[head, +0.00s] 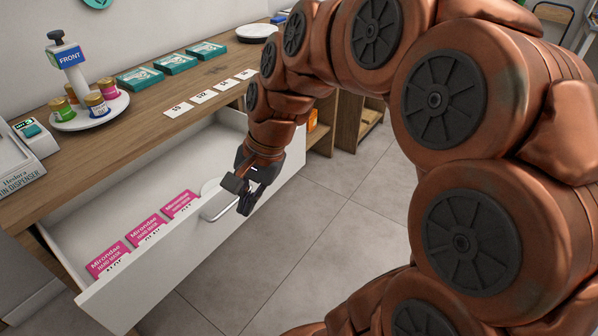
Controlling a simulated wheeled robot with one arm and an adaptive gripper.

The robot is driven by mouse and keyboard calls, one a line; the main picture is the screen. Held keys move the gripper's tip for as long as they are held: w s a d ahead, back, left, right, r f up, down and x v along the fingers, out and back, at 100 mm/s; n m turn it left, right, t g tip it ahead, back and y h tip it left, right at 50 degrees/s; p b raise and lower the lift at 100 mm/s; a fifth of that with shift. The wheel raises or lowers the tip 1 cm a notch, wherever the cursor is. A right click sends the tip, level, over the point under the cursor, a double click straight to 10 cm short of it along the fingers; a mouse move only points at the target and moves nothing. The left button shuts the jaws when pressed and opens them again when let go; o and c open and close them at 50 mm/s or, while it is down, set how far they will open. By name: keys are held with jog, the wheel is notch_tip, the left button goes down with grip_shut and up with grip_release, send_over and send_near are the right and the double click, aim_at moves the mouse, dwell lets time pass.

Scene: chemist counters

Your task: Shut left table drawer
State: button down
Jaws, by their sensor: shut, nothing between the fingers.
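The white table drawer (180,262) is pulled out from under the wooden counter (120,142). My gripper (240,200) is shut and empty, at the drawer's front panel right of the packets. It overlaps the panel's top edge in the view; I cannot tell whether it touches. My copper arm covers part of the drawer's right end.
On the counter are a round white tray (75,121) with small jars, teal boxes (140,78), price cards (204,97) and a dispenser (22,150) at the left edge. Open wooden shelving (347,122) stands right of the drawer. The tiled floor (330,215) before the drawer is clear.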

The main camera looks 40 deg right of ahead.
jog(key=w+d+f+m+t+b, duration=0.2)
jog(key=w+d+f+m+b, duration=0.3)
jog(key=d, duration=0.3)
jog(key=w+d+f+m+t+b, duration=0.25)
jog(key=w+d+m+b, duration=0.25)
jog(key=d+m, duration=0.25)
jog(key=d+f+m+t+h+b, duration=0.1)
jog(key=d+f+m+t+b, duration=0.2)
jog(key=d, duration=0.6)
jog(key=d+f+m+b, duration=0.1)
jog(key=d+m+b, duration=0.1)
jog(key=d+m, duration=0.55)
jog(key=n+b, duration=0.2)
jog(key=b, duration=0.2)
send_near(294, 158)
jog(key=f, duration=0.1)
jog(key=w+f, duration=0.1)
jog(key=f, duration=0.1)
jog(key=w+a+f, duration=0.1)
jog(key=shift+w+a+f, duration=0.1)
jog(key=shift+w+f, duration=0.15)
jog(key=shift+f, duration=0.15)
jog(key=shift+w+a, duration=0.2)
jog(key=shift+w, duration=0.55)
jog(key=shift+r, duration=0.1)
jog(key=shift+w+r, duration=0.1)
jog(key=shift+w, duration=0.05)
